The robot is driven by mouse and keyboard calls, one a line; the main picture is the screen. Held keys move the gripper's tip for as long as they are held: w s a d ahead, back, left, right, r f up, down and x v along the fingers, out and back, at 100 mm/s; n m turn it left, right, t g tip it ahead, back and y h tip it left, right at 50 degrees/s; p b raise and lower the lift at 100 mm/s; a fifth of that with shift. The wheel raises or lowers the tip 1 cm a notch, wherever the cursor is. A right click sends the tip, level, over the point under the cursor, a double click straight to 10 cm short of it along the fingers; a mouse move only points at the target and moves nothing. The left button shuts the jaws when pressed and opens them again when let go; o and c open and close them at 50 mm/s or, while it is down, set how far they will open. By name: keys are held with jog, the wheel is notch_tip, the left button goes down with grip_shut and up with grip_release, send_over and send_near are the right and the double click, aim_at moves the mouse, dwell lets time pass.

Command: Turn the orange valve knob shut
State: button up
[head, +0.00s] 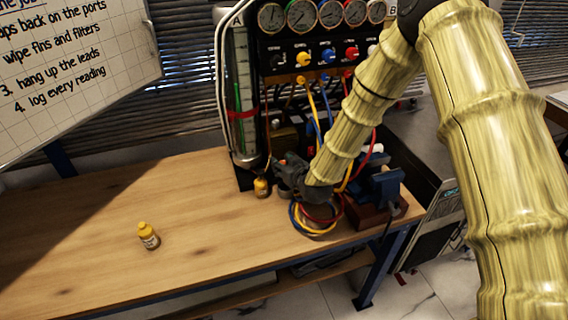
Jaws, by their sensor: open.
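The gauge rig (262,40) stands at the back of the workbench, with a row of round gauges along its top. Below the gauges are a yellow knob (303,59), a blue knob (328,56) and a red knob (351,53). I cannot make out a clearly orange valve knob; it may be hidden behind my arm. My gripper (286,172) is dark and small in the head view, low in front of the rig, just above the coiled hoses. It is open, and I see nothing held in it. It is apart from the knobs on the panel.
Coiled hoses (297,218) lie beneath my gripper. A blue vise (382,187) stands at the bench's right end. The workbench's left side (75,240) is mostly clear.

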jog(key=shift+s+r, duration=0.15)
grip_shut()
jog(key=shift+a, duration=0.1)
jog(key=shift+a+m+t+h+b, duration=0.1)
jog(key=shift+m+t+h+b, duration=0.3)
jog(key=shift+m+h, duration=1)
jog(key=shift+h, duration=0.3)
grip_release()
